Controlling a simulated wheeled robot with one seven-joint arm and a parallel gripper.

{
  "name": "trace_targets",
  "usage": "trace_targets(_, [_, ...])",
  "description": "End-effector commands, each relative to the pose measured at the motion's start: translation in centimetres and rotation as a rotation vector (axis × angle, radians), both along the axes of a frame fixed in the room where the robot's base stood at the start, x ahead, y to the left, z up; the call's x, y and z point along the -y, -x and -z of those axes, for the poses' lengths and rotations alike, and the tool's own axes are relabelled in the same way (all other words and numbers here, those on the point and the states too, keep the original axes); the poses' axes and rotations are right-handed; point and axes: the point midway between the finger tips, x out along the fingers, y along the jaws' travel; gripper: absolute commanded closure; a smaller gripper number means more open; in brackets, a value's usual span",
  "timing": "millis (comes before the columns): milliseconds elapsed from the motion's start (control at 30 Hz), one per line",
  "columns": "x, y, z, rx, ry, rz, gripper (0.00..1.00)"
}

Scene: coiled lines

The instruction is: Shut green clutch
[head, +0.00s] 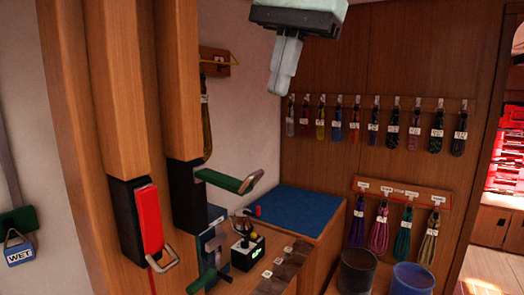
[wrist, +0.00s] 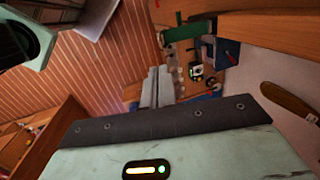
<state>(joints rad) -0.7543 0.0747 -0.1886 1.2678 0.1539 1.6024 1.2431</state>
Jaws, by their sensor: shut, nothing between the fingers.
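The green clutch (head: 222,180) is a green lever with a metal loop at its end. It sticks out to the right from a black housing (head: 187,200) on a wooden post, so it stands open. In the wrist view the green clutch (wrist: 185,33) shows near the top, beyond my fingers and a little to the right. My gripper (head: 277,90) is above and to the right of the lever, pointing down, with its fingers together and empty. In the wrist view the gripper (wrist: 152,75) also looks shut. It is apart from the lever.
A red clutch (head: 150,218) lies flat along its housing on the left post. A blue-topped counter (head: 300,212) and a small device (head: 247,252) are below. Coiled lines (head: 354,125) hang on the back wall. Two pots (head: 411,280) stand lower right.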

Motion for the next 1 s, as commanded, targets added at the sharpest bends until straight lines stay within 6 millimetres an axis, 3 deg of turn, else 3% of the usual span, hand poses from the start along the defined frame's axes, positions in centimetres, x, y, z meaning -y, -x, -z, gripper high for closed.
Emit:
trace_targets(300, [-1.5, -0.5, 6.2, -0.004, 0.003, -0.002, 1.00])
trace_targets(500, [-2.1, -0.8, 9.2, -0.003, 0.003, -0.001, 1.00])
trace_targets(700, [-2.5, -0.9, 10.8, -0.001, 0.000, -0.001, 1.00])
trace_targets(1000, [-2.5, -1.0, 11.1, 0.000, 0.000, -0.001, 1.00])
